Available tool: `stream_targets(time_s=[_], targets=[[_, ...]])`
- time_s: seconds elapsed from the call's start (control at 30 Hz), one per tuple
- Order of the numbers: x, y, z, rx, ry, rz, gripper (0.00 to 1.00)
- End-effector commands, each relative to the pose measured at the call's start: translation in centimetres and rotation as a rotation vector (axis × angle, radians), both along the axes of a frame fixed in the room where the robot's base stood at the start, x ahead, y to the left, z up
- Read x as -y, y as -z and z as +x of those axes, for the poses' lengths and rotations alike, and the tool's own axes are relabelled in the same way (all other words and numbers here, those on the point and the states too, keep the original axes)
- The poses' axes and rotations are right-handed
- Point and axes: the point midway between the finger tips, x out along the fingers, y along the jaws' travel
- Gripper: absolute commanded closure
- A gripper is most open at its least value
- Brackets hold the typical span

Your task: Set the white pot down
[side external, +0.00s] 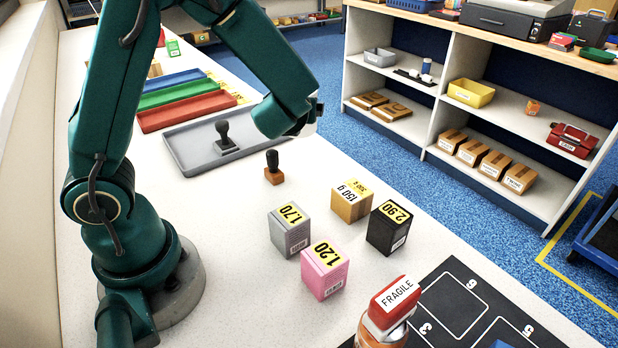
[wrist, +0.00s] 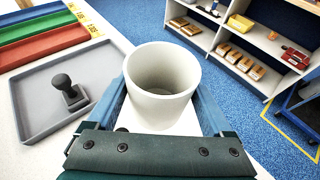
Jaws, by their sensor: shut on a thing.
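The white pot (wrist: 162,92) is upright and empty between the two blue-green fingers of my gripper (wrist: 166,100) in the wrist view. My gripper is shut on it. In the side external view my gripper (side external: 290,118) is over the white table (side external: 215,205), near the right end of the grey tray (side external: 180,150). My arm hides most of the pot there. The height of the pot's base above the table cannot be told.
A dark stamp (side external: 224,137) stands in the grey tray. A wooden-based stamp (side external: 273,168) stands nearer. Priced boxes, grey (side external: 289,230), pink (side external: 325,268), black (side external: 389,228) and brown (side external: 351,201), stand in front. A red "FRAGILE" item (side external: 394,300) is beside a black numbered mat (side external: 455,300).

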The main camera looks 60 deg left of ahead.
Motion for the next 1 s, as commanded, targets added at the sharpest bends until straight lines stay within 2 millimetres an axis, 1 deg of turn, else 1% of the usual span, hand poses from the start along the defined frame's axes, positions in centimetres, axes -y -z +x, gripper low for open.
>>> stream_targets(time_s=[0.03, 0.07, 0.1, 0.17, 0.2, 0.3, 0.4, 0.43, 0.5, 0.57, 0.67, 0.8, 1.0], targets=[[-1.4, 0.2, -1.7, -0.002, -0.115, 0.002, 0.76], [-2.2, 0.3, -2.9, -0.004, -0.19, 0.003, 0.76], [-3.2, 0.5, -4.7, -0.006, -0.295, 0.003, 0.76], [-4.3, 0.9, -7.5, -0.007, -0.446, 0.004, 0.76], [-4.7, 1.1, -9.2, -0.007, -0.54, 0.003, 0.76], [-5.2, 1.5, -13.1, -0.006, -0.743, 0.004, 0.76], [-5.1, 1.8, -16.0, -0.005, -0.892, 0.003, 0.76], [-5.0, 1.9, -16.7, -0.005, -0.927, 0.004, 0.76], [-4.9, 2.2, -17.7, -0.005, -0.987, 0.003, 0.76], [-4.9, 2.5, -18.2, -0.005, -1.014, 0.002, 0.76], [-5.1, 3.5, -18.3, -0.007, -1.021, 0.004, 0.76], [-5.1, 5.2, -18.3, -0.008, -1.018, 0.004, 0.76], [-5.1, 6.5, -18.2, -0.003, -1.016, 0.001, 0.76]])
